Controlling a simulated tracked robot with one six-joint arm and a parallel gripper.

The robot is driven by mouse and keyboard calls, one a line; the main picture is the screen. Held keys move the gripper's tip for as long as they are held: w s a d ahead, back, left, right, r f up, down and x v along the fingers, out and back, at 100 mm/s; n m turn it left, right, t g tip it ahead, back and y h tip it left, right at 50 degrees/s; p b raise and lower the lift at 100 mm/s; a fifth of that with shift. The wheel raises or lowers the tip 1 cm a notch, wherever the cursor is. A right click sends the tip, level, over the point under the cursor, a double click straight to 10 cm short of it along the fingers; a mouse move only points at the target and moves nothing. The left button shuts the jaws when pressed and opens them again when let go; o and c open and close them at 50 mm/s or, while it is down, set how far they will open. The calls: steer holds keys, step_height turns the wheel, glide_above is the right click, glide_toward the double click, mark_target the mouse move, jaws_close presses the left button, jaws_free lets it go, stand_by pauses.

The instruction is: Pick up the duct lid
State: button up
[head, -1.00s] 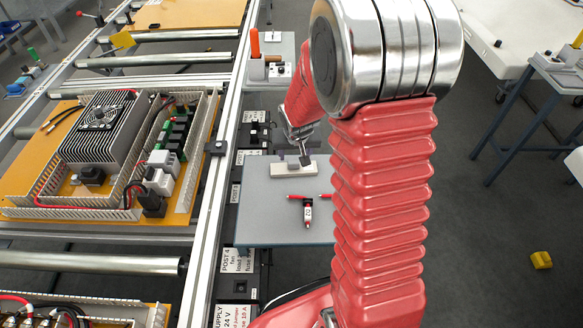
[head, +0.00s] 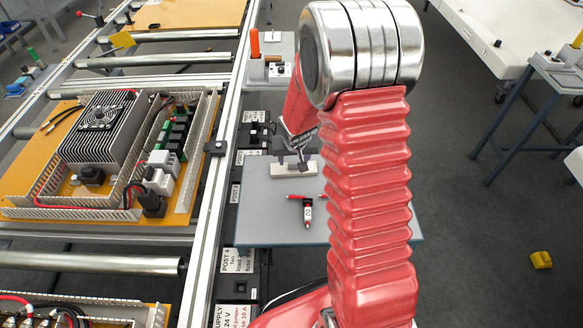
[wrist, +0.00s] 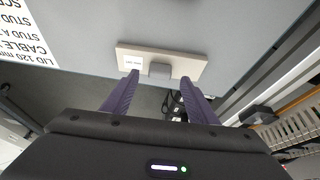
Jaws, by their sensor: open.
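The duct lid (head: 284,171) is a short pale beige bar lying on the grey work table. In the wrist view the lid (wrist: 190,67) has a grey block (wrist: 160,70) at its middle and a small white label at its left end. My gripper (wrist: 159,77) is open and empty, with its two purple fingertips on either side of the grey block in the picture. Whether they touch the lid is unclear. In the head view my gripper (head: 291,160) is just over the lid, with its dark fingers partly covering it.
A red and white tool-like item (head: 307,208) lies on the grey table (head: 265,225) in front of the lid. A conveyor rail (head: 216,185) with an orange panel (head: 30,190) of ducts and devices runs at left. A yellow block (head: 541,260) lies on the floor at right.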

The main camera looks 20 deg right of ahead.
mark_target(293, 164)
steer(key=shift+x, duration=1.2)
steer(key=c, duration=1.1)
steer(key=shift+r, duration=0.1)
step_height(293, 164, up, 10)
steer(key=shift+f, duration=0.1)
steer(key=a+r+n, duration=0.1)
steer(key=a, duration=0.3)
steer(key=s+a+r+n+y, duration=0.1)
steer(key=a, duration=0.3)
steer(key=a+r+n, duration=0.1)
steer(key=a, duration=0.3)
steer(key=shift+s+a+r+n+y, duration=0.2)
steer(key=shift+s+r+n+y, duration=0.1)
steer(key=shift+n, duration=0.1)
